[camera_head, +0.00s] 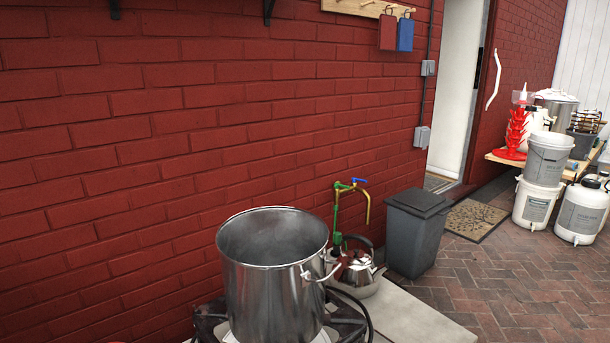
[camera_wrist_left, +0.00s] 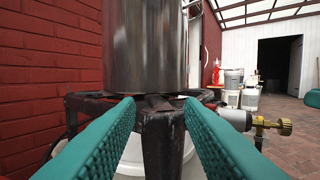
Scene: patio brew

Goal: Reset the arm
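My left gripper (camera_wrist_left: 155,105) shows in the left wrist view as two green ribbed fingers spread wide apart, with nothing held between them. It faces the dark metal burner stand (camera_wrist_left: 163,135), and one stand leg shows between the fingers. A large steel pot (camera_wrist_left: 148,45) rests on the stand. Neither gripper shows in the head view. There the steel pot (camera_head: 272,280) stands open at the top and looks empty as far as its inside shows.
A kettle (camera_head: 357,268), a green and brass tap (camera_head: 346,205) and a grey bin (camera_head: 415,232) stand right of the pot by the red brick wall (camera_head: 150,130). A brass gas fitting (camera_wrist_left: 270,126) juts from the stand's right. Brick paving (camera_head: 520,275) at the right is open.

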